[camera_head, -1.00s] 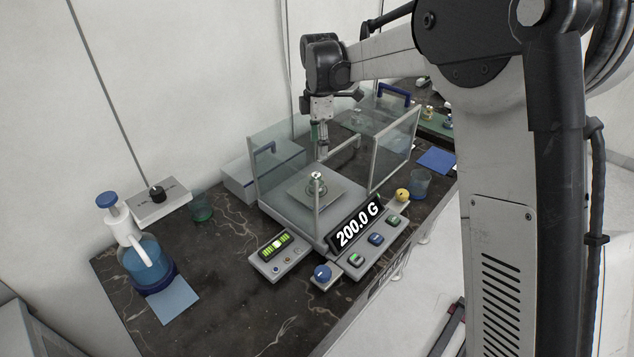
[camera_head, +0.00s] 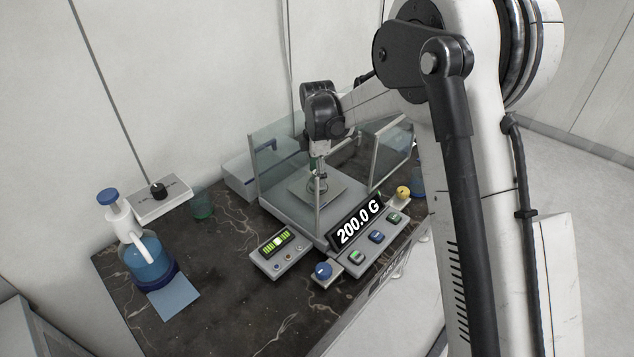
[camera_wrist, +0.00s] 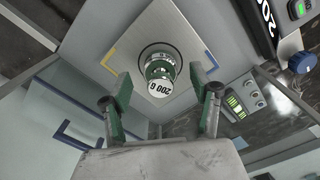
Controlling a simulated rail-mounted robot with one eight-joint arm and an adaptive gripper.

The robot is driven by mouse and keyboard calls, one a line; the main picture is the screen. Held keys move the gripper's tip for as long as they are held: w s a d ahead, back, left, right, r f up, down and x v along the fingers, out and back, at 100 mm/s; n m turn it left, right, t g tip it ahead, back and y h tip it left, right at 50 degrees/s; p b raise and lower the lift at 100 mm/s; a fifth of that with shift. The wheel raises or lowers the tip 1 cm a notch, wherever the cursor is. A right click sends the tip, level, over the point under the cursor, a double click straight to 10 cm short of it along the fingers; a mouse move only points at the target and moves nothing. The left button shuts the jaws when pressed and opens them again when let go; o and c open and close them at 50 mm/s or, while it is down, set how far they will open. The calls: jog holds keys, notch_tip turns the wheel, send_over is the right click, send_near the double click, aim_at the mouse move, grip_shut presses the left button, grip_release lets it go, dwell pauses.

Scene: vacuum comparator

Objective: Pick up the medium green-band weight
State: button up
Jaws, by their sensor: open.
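The green-band weight (camera_wrist: 160,70) stands on the square pan of the balance. Its top label reads 200 G in the wrist view. In the head view the weight is largely hidden by my gripper (camera_head: 317,180), which is down inside the glass enclosure over the pan (camera_head: 333,189). In the wrist view my gripper (camera_wrist: 161,95) is open, with one finger on each side of the weight and gaps between fingers and weight. The balance display (camera_head: 358,226) reads 200.0 G.
Glass walls (camera_head: 268,165) surround the pan, and a glass door panel (camera_head: 390,155) stands swung out at right. A level box (camera_head: 280,250) and blue knob (camera_head: 323,270) sit in front. A blue-liquid wash bottle (camera_head: 145,258) stands at left.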

jog(key=shift+f, duration=1.45)
jog(key=shift+c, duration=0.2)
grip_shut()
jog(key=shift+r, duration=0.15)
